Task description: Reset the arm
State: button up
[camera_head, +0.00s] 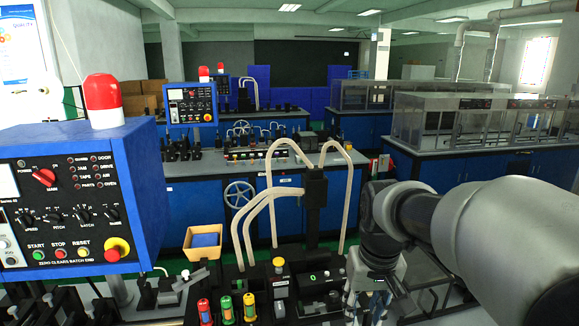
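My arm (470,225) reaches in from the right edge of the head view. Its wrist (378,215) bends downward at the right of the middle. My gripper (372,296) hangs below the wrist, pointing down beside a black machine unit with a small green display (318,280). The fingertips are cut off or hidden near the bottom edge, so I cannot tell whether the gripper is open or shut, or whether it holds anything.
A blue control panel (75,200) with a red beacon (103,100) fills the left. Pale hoses (345,190) arch from a black post (315,200) close left of my wrist. Colored cylinders (227,309) stand at the bottom. Benches with clear enclosures (480,125) stand behind my arm.

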jog(key=s+f+t+b, duration=0.2)
jog(key=s+f+b, duration=0.1)
jog(key=s, duration=1.8)
jog(key=shift+s+t+b, duration=0.2)
jog(key=shift+t+b, duration=0.1)
jog(key=shift+t, duration=0.1)
